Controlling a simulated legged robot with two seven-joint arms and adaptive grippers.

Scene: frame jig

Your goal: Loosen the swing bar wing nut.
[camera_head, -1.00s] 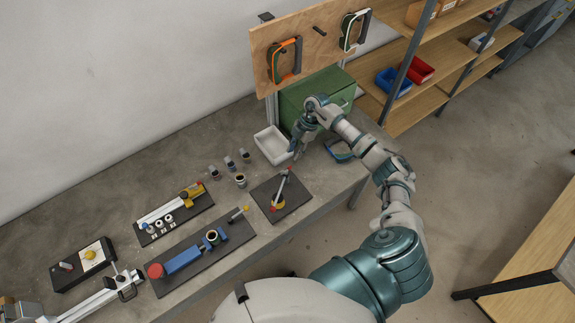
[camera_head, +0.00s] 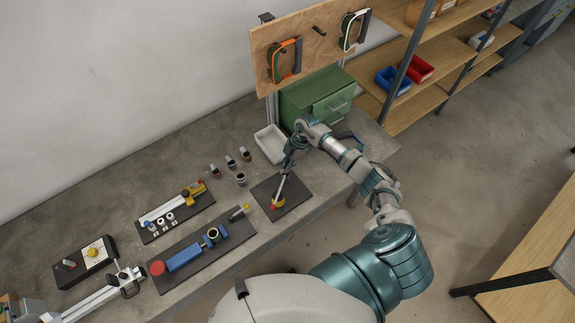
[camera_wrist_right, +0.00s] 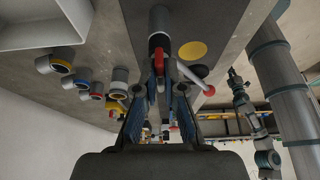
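The swing bar (camera_head: 281,189) is a slim pale bar over a dark base plate (camera_head: 296,203). Its red end (camera_head: 273,207) is beside a yellow disc (camera_head: 279,203). In the wrist view the bar (camera_wrist_right: 192,76) slants away from a grey post, with a red end (camera_wrist_right: 209,90). A red wing nut (camera_wrist_right: 163,49) sits at the post. My right gripper (camera_head: 287,168) is at the bar's far end and hides the nut in the head view. In the wrist view its fingertips (camera_wrist_right: 165,68) are at the nut; whether they grip it is unclear.
A white bin (camera_head: 270,145) and a green cabinet (camera_head: 316,98) stand behind the fixture. Several small cylinders (camera_head: 230,162) stand to the left. A blue clamp fixture (camera_head: 185,258) and another fixture (camera_head: 172,210) lie further left. The bench front edge is close on the right.

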